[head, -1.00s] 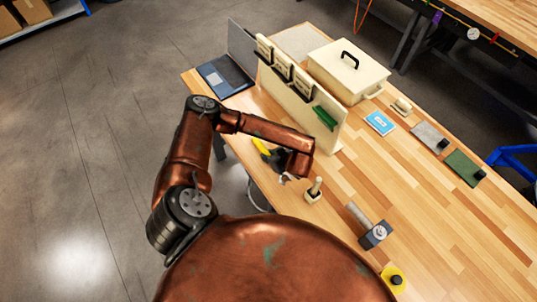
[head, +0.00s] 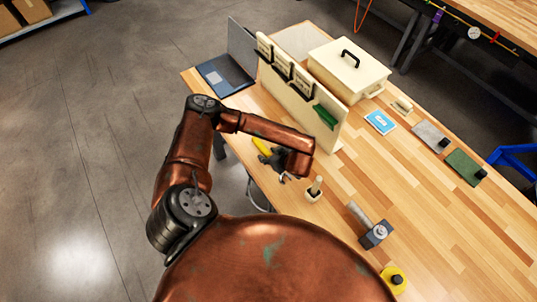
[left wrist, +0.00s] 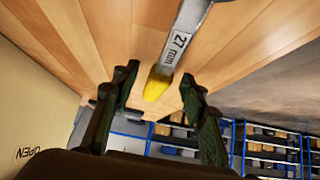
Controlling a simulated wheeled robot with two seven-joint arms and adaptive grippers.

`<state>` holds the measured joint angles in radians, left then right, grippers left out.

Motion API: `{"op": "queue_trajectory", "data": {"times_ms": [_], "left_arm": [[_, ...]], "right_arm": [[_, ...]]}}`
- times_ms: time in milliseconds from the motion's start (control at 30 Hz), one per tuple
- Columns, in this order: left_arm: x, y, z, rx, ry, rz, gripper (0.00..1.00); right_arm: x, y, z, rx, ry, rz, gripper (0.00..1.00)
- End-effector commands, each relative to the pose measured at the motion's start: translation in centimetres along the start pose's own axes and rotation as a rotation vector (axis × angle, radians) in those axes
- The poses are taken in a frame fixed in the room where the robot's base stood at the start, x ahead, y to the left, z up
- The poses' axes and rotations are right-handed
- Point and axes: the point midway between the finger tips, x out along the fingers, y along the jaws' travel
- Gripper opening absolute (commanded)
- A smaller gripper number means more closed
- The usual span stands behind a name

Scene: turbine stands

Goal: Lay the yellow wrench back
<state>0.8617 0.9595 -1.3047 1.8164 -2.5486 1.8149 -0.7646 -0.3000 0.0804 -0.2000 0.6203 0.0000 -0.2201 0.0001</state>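The wrench is grey with a yellow end (left wrist: 156,86) and a "27 mm" label in the left wrist view. It lies on the wooden table. In the head view its yellow part (head: 262,146) shows beside my left gripper (head: 273,157), and the rest is hidden by my arm. In the left wrist view my left gripper (left wrist: 160,78) is open. Its two dark green fingers stand apart on either side of the yellow end, with gaps on both sides. My right gripper is not in view.
A cream upright panel (head: 328,133) stands just beyond the gripper. The table's middle right is clear.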

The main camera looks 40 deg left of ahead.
Motion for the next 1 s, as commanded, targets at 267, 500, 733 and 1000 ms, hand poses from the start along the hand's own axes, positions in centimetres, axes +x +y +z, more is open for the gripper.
{"op": "queue_trajectory", "data": {"times_ms": [267, 500, 733, 1000], "left_arm": [[0.0, 0.0, 0.1, 0.001, -0.001, 0.0, 0.46], [-0.5, 0.0, 0.0, 0.001, -0.001, 0.001, 0.46], [-2.4, 0.0, -0.1, 0.0, -0.001, 0.001, 0.46], [-4.4, 0.0, -0.1, 0.0, -0.001, 0.001, 0.46]], "right_arm": [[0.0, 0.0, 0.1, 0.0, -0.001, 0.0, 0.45], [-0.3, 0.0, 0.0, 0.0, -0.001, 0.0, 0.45], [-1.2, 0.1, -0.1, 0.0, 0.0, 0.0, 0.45], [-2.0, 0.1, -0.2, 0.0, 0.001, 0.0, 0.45]]}}
